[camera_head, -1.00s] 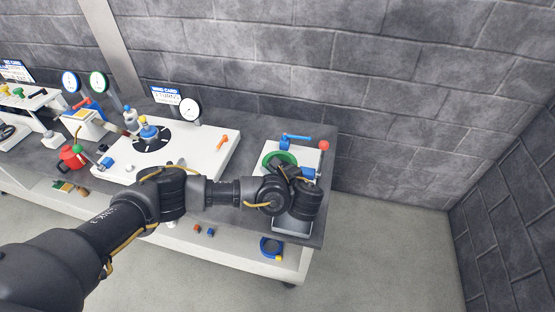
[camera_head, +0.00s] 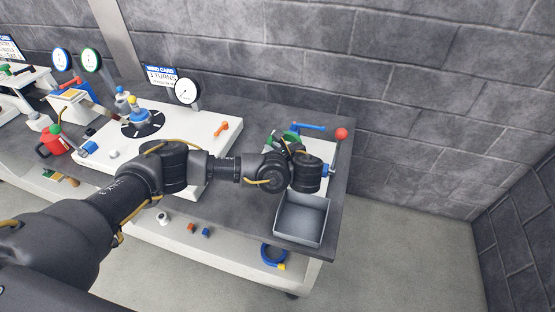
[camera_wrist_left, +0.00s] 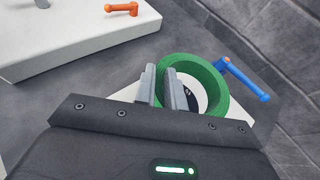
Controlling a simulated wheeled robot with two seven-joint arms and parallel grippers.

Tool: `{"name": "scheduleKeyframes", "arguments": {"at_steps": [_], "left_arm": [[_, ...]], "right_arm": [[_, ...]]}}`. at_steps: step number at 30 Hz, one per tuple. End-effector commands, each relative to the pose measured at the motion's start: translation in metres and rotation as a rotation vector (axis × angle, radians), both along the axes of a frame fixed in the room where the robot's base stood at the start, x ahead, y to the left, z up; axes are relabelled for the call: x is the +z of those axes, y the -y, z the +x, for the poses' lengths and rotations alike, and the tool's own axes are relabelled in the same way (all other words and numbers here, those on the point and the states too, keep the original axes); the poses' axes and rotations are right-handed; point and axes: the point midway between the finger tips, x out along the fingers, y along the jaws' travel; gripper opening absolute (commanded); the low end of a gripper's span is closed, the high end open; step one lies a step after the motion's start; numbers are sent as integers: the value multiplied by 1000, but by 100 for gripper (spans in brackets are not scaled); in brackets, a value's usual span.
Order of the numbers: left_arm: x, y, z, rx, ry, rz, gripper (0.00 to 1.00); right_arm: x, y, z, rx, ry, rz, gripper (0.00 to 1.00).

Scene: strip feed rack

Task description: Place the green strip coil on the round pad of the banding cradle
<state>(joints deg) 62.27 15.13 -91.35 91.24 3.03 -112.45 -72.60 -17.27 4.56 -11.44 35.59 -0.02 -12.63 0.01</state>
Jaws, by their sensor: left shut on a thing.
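The green strip coil (camera_wrist_left: 197,82) is a thick open ring, seen almost whole in the left wrist view. My left gripper (camera_wrist_left: 164,88) is shut on the near-left part of its wall. In the head view only a bit of the coil (camera_head: 291,134) shows behind my left wrist (camera_head: 290,170). The coil is over the white plate of the banding cradle (camera_head: 328,153), by its blue lever (camera_head: 309,127). Most of the round pad is hidden; I cannot tell whether the coil touches it. My right gripper is not in view.
A grey open tray (camera_head: 302,218) stands at the bench's front right corner, in front of the cradle. A red ball knob (camera_head: 342,133) rises at the cradle's right. A white board (camera_head: 200,140) with an orange handle (camera_head: 221,129) lies to the left. The block wall stands behind.

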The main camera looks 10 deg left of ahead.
Motion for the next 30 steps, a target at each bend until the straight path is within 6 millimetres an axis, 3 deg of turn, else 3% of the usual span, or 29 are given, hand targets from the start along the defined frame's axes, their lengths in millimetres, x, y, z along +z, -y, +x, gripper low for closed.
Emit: {"name": "scheduleKeyframes", "arguments": {"at_steps": [7, 16, 30], "left_arm": [[-5, -6, 1, 8, 1, 0, 0], [-42, -12, 2, 16, 3, 0, 0], [-44, -12, 1, 16, 0, 1, 0]], "right_arm": [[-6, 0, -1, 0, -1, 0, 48], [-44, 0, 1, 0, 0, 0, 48], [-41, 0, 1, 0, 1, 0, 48]]}}
